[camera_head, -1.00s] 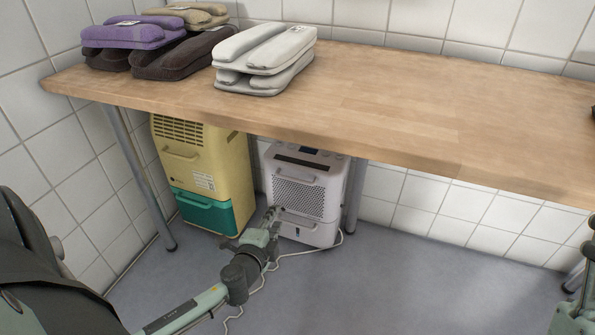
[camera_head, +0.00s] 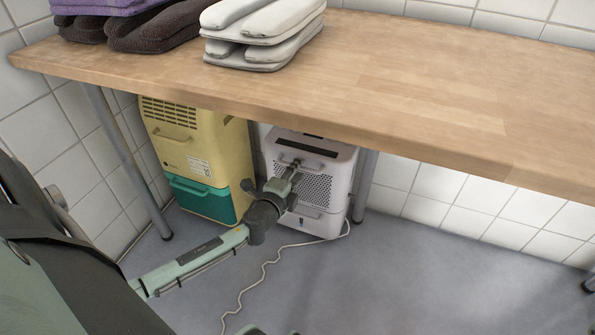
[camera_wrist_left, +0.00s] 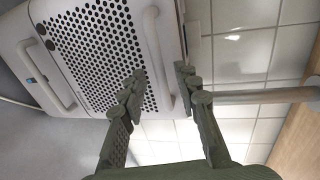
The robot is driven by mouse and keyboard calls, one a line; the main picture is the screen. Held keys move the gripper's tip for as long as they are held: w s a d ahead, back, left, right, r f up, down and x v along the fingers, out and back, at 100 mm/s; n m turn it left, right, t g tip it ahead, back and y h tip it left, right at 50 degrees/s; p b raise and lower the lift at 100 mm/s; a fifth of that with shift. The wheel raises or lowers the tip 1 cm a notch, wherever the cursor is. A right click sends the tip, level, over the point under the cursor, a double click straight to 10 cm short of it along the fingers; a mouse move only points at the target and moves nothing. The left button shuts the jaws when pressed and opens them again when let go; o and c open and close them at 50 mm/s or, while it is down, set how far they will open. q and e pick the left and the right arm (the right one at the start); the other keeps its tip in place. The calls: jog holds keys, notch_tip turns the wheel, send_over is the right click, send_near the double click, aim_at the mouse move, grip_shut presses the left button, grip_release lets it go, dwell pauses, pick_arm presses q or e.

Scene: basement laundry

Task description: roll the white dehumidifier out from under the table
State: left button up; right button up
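The white dehumidifier (camera_head: 341,186) stands on the floor under the wooden table (camera_head: 420,90), with a perforated front and a handle bar near its top. In the left wrist view its front panel (camera_wrist_left: 95,50) and the pale upper handle bar (camera_wrist_left: 156,45) are close. My left gripper (camera_head: 292,166) is at the upper front of the dehumidifier. In the wrist view the left gripper (camera_wrist_left: 160,84) is open, its fingertips apart on either side of the handle bar's end. I cannot tell whether a finger touches the bar. My right gripper is not in view.
A yellow and teal unit (camera_head: 205,150) stands just left of the dehumidifier. Table legs stand at left (camera_head: 128,165) and right of the dehumidifier (camera_head: 364,185). A white cord (camera_head: 264,272) trails over the floor. Folded towels (camera_head: 262,40) lie on the table. The floor at right is clear.

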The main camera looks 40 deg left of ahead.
pick_arm(q)
jog(key=shift+w+a, duration=0.15)
jog(key=shift+w, duration=0.25)
grip_shut()
